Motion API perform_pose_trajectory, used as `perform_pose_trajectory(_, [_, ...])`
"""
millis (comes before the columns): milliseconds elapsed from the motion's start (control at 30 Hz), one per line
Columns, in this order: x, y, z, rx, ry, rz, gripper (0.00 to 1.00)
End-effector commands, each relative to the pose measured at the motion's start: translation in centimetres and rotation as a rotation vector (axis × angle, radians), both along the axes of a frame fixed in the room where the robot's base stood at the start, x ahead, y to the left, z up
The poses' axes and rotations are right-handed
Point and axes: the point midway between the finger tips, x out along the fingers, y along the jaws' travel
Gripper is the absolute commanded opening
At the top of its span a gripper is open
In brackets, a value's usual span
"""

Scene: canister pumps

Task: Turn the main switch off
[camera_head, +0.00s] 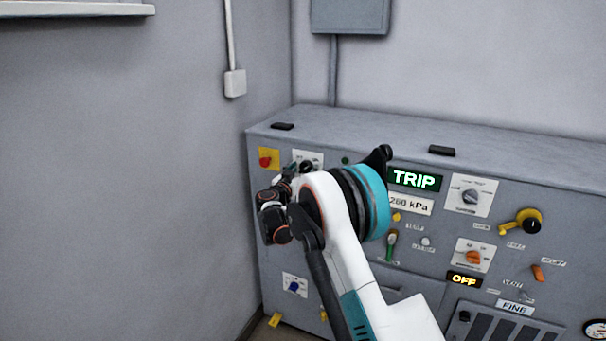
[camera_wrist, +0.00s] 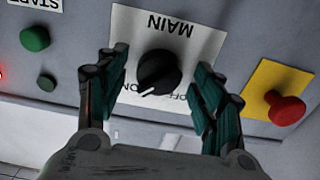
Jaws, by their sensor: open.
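The main switch is a black round knob (camera_wrist: 158,73) on a white plate lettered MAIN, which appears upside down in the wrist view. Its white mark points to the lower left, toward the ON lettering; OFF is partly visible to the right of it. My gripper (camera_wrist: 157,70) is open, with one finger on each side of the knob; I cannot tell whether either touches it. In the head view the switch's white plate (camera_head: 315,157) shows at the panel's upper left, partly hidden by my arm.
A red button (camera_wrist: 287,109) on a yellow plate is close beside one finger. Green START button (camera_wrist: 35,38) is on the other side. The grey console (camera_head: 400,277) carries several other knobs, a TRIP display (camera_head: 414,180) and an OFF display (camera_head: 464,280). A wall stands left.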

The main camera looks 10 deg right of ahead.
Motion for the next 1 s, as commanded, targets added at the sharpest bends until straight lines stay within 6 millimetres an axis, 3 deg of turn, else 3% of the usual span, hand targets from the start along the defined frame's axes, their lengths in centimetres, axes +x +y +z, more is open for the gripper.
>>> perform_pose_trajectory(267, [0.08, -0.06, 0.03, 0.000, 0.000, 0.000, 0.59])
perform_pose_trajectory(400, [0.06, -0.05, 0.02, 0.000, 0.000, 0.000, 0.27])
perform_pose_trajectory(467, [0.06, -0.05, 0.02, 0.000, 0.000, 0.000, 0.17])
perform_pose_trajectory(1000, [0.06, -0.07, 0.01, -0.091, 0.066, -0.001, 0.17])
